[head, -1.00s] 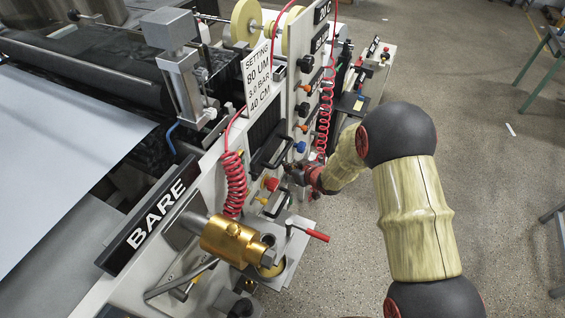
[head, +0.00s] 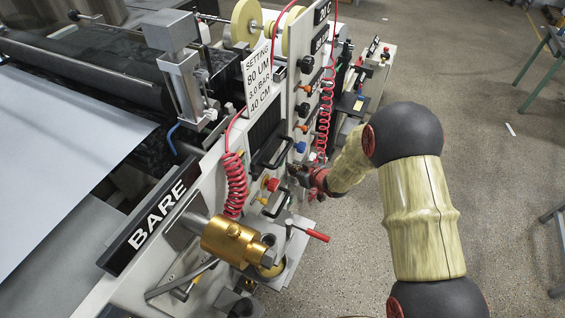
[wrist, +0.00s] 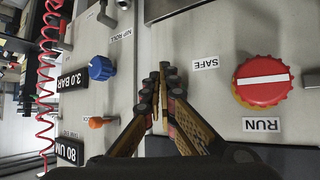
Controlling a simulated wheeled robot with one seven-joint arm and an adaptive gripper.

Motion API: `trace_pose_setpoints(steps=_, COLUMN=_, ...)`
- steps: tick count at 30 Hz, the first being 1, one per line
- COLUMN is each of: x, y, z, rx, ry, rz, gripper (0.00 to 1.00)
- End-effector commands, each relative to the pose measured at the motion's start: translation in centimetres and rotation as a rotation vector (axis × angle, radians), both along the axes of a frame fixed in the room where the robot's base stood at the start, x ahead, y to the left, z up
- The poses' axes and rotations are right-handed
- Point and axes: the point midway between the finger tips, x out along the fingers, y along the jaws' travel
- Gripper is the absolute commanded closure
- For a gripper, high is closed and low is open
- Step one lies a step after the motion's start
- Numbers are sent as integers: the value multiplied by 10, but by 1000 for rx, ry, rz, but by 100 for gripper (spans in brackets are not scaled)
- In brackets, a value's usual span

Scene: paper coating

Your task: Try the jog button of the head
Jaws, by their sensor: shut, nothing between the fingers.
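My gripper (head: 301,177) is at the front panel of the coating machine (head: 196,160). In the wrist view its fingers (wrist: 160,72) are shut together and empty, pointing at the pale panel. A red selector knob (wrist: 263,81) with a white bar sits right of the fingertips, between SAFE (wrist: 205,63) and RUN (wrist: 261,125) labels. No button marked as jog can be made out. The panel directly behind the fingers is hidden, and I cannot tell whether the tips touch it.
A blue knob (wrist: 102,68) and an orange knob (wrist: 97,122) stand left of the fingers. A red coiled hose (head: 236,185) and a brass cylinder (head: 229,241) are on the machine's near side. A red-handled lever (head: 317,235) sticks out.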

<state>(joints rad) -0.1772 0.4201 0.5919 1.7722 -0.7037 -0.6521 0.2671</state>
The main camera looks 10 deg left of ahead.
Motion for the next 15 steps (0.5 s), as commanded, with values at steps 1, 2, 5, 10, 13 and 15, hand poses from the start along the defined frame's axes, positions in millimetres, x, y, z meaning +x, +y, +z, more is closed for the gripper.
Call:
trace_pose_setpoints(steps=1, x=0, y=0, z=0, rx=0, ry=0, rz=0, gripper=100)
trace_pose_setpoints(steps=2, x=0, y=-1, z=0, rx=0, ry=0, rz=0, gripper=100)
trace_pose_setpoints(steps=5, x=-2, y=-5, z=0, rx=1, ry=1, rz=-1, gripper=100)
trace_pose_setpoints(steps=10, x=-6, y=-19, z=1, rx=0, ry=1, rz=-1, gripper=100)
trace_pose_setpoints(steps=13, x=-9, y=-27, z=1, rx=0, ry=0, rz=-3, gripper=100)
trace_pose_setpoints(steps=15, x=-11, y=-33, z=1, rx=0, ry=0, rz=-1, gripper=100)
